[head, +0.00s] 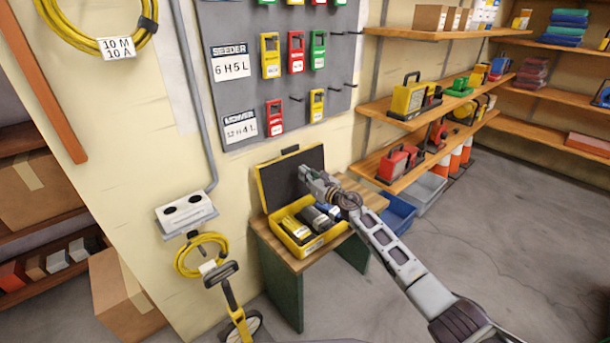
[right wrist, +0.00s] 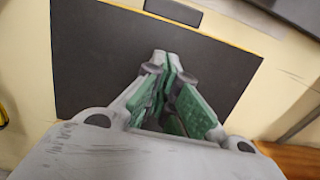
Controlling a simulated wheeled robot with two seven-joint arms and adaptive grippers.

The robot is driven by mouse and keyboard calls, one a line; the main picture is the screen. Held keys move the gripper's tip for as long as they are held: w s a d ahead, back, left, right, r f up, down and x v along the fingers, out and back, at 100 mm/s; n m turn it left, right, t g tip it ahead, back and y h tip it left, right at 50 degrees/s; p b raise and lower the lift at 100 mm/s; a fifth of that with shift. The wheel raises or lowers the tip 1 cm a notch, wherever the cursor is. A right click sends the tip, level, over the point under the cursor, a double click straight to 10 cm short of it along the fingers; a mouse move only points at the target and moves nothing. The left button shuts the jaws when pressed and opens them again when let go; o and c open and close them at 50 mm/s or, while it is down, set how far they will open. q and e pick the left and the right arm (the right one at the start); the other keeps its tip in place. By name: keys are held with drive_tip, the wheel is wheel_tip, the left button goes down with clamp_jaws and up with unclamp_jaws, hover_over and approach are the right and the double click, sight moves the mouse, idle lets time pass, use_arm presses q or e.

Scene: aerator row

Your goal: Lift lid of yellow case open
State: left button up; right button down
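The yellow case (head: 318,247) sits on a small wooden-topped table. Its lid (head: 282,181) stands raised against the wall side, its dark inner face toward me; that face also fills much of the right wrist view (right wrist: 90,65). Several yellow and dark items lie in the case's lower half. My right gripper (head: 306,174) is in front of the lid's inner face, near its right part. In the right wrist view its fingertips (right wrist: 165,62) are together with nothing visible between them. Whether they touch the lid I cannot tell. My left gripper is not in view.
The table (head: 287,262) stands against the cream wall, below a grey pegboard (head: 240,90) with coloured devices. A white outlet box (head: 186,212) and a yellow cable coil (head: 190,262) are to its left. Blue bins (head: 398,213) and loaded shelves are to the right. Open floor lies at right.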

drive_tip(key=shift+f, duration=0.45)
drive_tip(key=shift+s+d, duration=0.1)
drive_tip(key=shift+s, duration=0.05)
drive_tip(key=r+p+v, duration=0.1)
drive_tip(key=p+v, duration=0.3)
drive_tip(key=v, duration=0.6)
drive_tip(key=shift+s+d, duration=0.2)
drive_tip(key=shift+s, duration=0.15)
idle(0.8)
idle(0.4)
